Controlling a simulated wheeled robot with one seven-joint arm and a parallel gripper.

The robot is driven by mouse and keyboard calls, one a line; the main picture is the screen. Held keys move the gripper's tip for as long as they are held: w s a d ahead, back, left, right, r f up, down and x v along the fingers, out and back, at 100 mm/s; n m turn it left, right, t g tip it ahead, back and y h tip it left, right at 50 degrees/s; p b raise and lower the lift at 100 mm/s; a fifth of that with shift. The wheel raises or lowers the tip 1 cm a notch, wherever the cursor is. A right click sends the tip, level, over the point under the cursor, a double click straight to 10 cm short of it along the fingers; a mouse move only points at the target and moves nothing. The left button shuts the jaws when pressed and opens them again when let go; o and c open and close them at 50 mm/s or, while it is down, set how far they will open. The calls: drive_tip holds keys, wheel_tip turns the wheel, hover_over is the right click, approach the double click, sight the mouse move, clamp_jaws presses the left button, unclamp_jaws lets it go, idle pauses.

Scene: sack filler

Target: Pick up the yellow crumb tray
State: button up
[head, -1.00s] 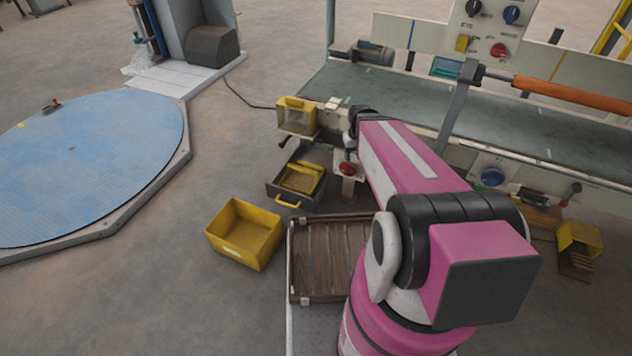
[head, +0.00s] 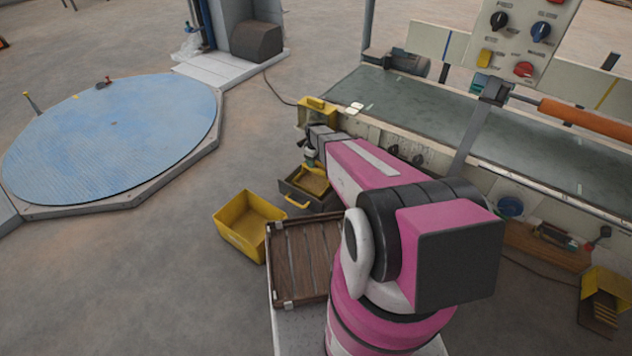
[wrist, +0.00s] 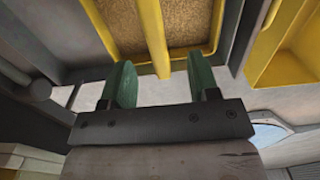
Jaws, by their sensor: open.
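The yellow crumb tray (head: 327,189) sits in a dark grey open drawer or box low beside the bench, with brown crumbs in it. In the wrist view the tray (wrist: 103,30) fills the upper middle, and a yellow bar crosses it towards my gripper. My gripper (wrist: 163,84) is open and empty, its two green fingers apart on either side of the bar's line. The fingertips appear just short of the bar's near end. In the head view my gripper (head: 311,158) is above the tray and partly hides it.
A yellow bin (head: 249,226) stands on the floor left of the drawer, and a slatted brown crate (head: 301,262) is in front. The bench with its grey belt (head: 440,115) is behind and right. A blue turntable (head: 110,140) lies left. Floor between is clear.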

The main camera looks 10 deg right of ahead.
sight(316, 169)
drive_tip(key=f, duration=0.5)
drive_tip(key=d+f, duration=0.1)
drive_tip(key=f, duration=0.2)
drive_tip(key=shift+f, duration=0.3)
drive_tip(key=shift+r, duration=0.1)
clamp_jaws()
